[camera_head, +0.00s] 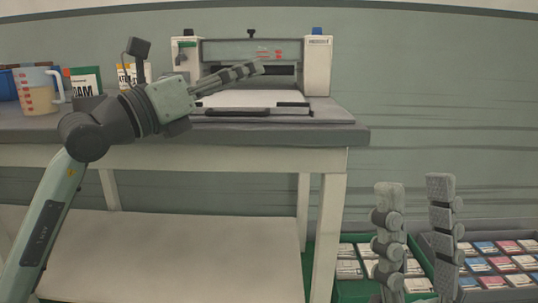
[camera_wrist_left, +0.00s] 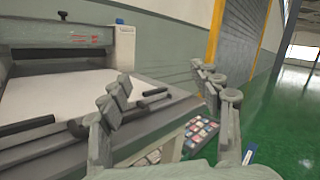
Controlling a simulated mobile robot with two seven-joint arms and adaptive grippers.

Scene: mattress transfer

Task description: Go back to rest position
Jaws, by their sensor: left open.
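My left gripper (camera_head: 250,71) is above the bench in front of the press machine, seen edge-on in the head view. In the left wrist view its fingers (camera_wrist_left: 168,84) are spread apart with nothing between them. A flat white sheet (camera_head: 250,98) lies on the machine's bed; it also shows in the left wrist view (camera_wrist_left: 65,97). My right gripper (camera_head: 414,188) is at the lower right of the head view, fingers pointing up, apart and empty.
The press machine (camera_head: 317,70) stands on the bench (camera_head: 345,136). A measuring jug (camera_head: 37,92) and small boxes (camera_head: 84,82) stand at the left. Crates of coloured packs (camera_head: 500,262) are on the floor at the right. The wall area right of the bench is clear.

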